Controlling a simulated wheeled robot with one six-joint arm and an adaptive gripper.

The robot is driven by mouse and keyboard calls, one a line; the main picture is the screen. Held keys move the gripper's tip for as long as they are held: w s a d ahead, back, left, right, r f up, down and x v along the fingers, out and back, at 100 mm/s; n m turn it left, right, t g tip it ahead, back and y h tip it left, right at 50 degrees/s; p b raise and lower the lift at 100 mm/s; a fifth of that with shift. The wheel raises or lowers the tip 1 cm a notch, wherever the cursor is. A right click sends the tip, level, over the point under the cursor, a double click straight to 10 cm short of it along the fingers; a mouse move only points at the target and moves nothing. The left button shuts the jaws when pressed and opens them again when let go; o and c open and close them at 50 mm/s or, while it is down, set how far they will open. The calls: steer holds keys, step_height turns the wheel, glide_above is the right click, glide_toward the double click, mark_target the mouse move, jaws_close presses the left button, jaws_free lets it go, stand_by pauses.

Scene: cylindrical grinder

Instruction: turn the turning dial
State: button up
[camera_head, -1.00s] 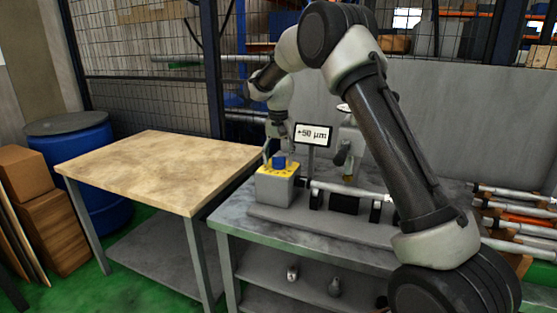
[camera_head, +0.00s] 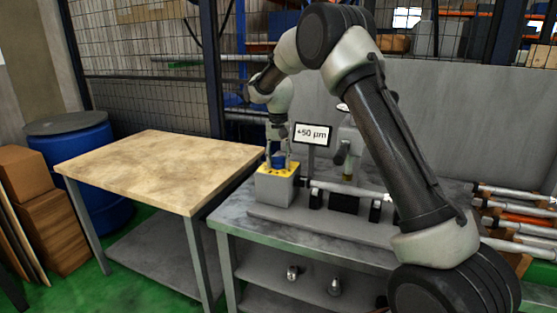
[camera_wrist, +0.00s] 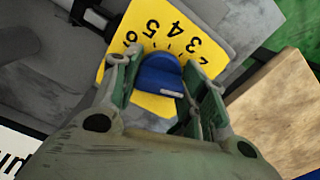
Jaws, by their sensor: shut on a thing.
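The turning dial is a blue knob on a yellow numbered plate (camera_wrist: 172,28), on top of a grey box (camera_head: 274,190) at the left end of the grinder. In the wrist view the blue dial (camera_wrist: 160,73) sits between my two fingers, with digits such as 2, 3, 4, 5 and 6 around its far side. My gripper (camera_wrist: 160,82) points down and is shut on the dial, with a finger on either side. In the head view my gripper (camera_head: 278,162) stands over the box and partly hides the dial. A display (camera_head: 313,134) behind reads +50 µm.
A shaft (camera_head: 345,190) lies on supports right of the dial box. A wooden-topped table (camera_head: 155,168) stands to the left and is bare. Several metal shafts (camera_head: 515,217) lie at the right. A blue barrel (camera_head: 75,160) and cardboard boxes stand at far left.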

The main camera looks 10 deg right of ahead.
mark_target(279, 157)
steer(key=shift+n, duration=2.5)
steer(key=o, duration=1)
step_height(279, 157, up, 12)
steer(key=shift+r, duration=0.1)
steer(key=shift+s, duration=0.1)
